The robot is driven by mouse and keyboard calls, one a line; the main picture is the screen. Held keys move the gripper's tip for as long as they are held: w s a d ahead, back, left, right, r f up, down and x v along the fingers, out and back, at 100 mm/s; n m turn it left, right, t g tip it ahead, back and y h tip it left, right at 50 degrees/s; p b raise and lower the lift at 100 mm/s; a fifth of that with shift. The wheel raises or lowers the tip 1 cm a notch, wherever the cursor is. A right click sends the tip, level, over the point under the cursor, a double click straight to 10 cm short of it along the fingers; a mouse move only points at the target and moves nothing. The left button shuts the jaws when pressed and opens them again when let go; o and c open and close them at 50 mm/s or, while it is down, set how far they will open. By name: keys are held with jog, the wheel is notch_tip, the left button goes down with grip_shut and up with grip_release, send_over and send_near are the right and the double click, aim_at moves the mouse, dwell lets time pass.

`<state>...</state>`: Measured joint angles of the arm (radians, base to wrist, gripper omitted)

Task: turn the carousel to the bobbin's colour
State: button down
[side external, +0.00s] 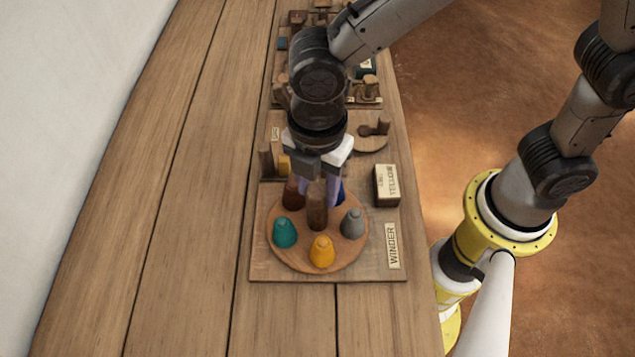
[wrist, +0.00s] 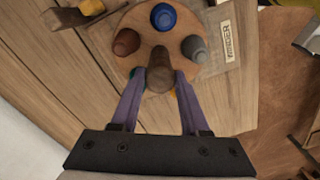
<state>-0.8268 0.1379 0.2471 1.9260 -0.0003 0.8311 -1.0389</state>
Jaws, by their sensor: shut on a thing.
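The round wooden carousel (side external: 342,254) carries several coloured cones: teal (side external: 285,232), yellow (side external: 322,251), grey (side external: 353,223), dark red (side external: 292,195) and a partly hidden blue one (side external: 340,193). The yellow cone is at the near side in the side view. Blue (wrist: 163,17), dark red (wrist: 126,42) and grey (wrist: 194,48) show clearly in the wrist view. My gripper (side external: 318,192) points down and is shut on the brown centre post (wrist: 159,72), one finger on each side. A small yellow piece (side external: 284,166) sits behind the carousel, partly hidden; I cannot tell whether it is the bobbin.
A dark block (side external: 386,186) with a label reading YELLOW stands right of the carousel. A WINDER label (side external: 392,246) lies on the board. A small round wooden stand (side external: 372,141) and other wooden fittings are behind. The bench (side external: 180,200) is clear at left.

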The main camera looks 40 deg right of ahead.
jog(key=n, duration=0.5)
jog(key=shift+n, duration=0.3)
dwell(0.4)
jog(key=shift+c, duration=2)
grip_release()
notch_tip(320, 180, up, 14)
